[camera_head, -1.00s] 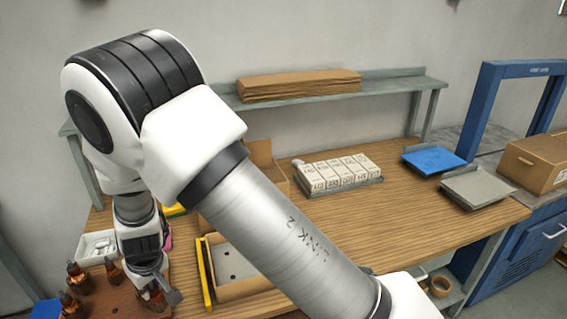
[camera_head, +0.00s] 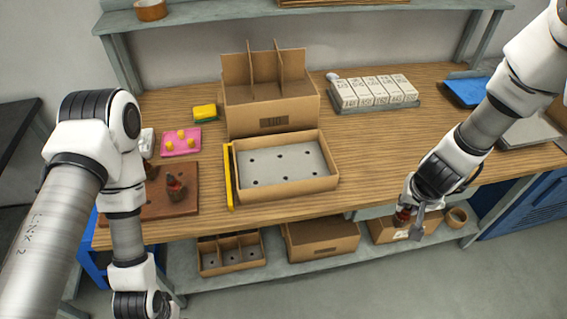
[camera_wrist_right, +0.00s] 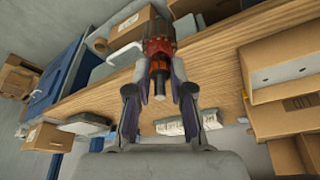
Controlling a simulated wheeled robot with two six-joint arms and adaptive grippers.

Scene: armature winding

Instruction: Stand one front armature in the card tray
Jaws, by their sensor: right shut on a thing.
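The card tray (camera_head: 290,187) is a low cardboard box on the bench. Its grey insert has several dark holes and nothing stands in it. My right gripper (camera_head: 413,226) is shut on an armature (camera_head: 403,216), dark red with a shaft, beyond the bench's front edge, well right of the tray. In the right wrist view the armature (camera_wrist_right: 158,48) sits between the fingertips (camera_wrist_right: 160,80), its shaft end pointing towards the palm. Another armature (camera_head: 175,189) stands on the brown board (camera_head: 185,207) at left, partly screened by my left arm. My left gripper is out of the picture; only its wrist shows.
A yellow strip (camera_head: 228,176) stands at the tray's left side. A divided cardboard box (camera_head: 272,115) is behind the tray. White cartons (camera_head: 372,92) stand at the back right. The bench right of the tray is clear. Boxes (camera_head: 322,240) sit on the lower shelf.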

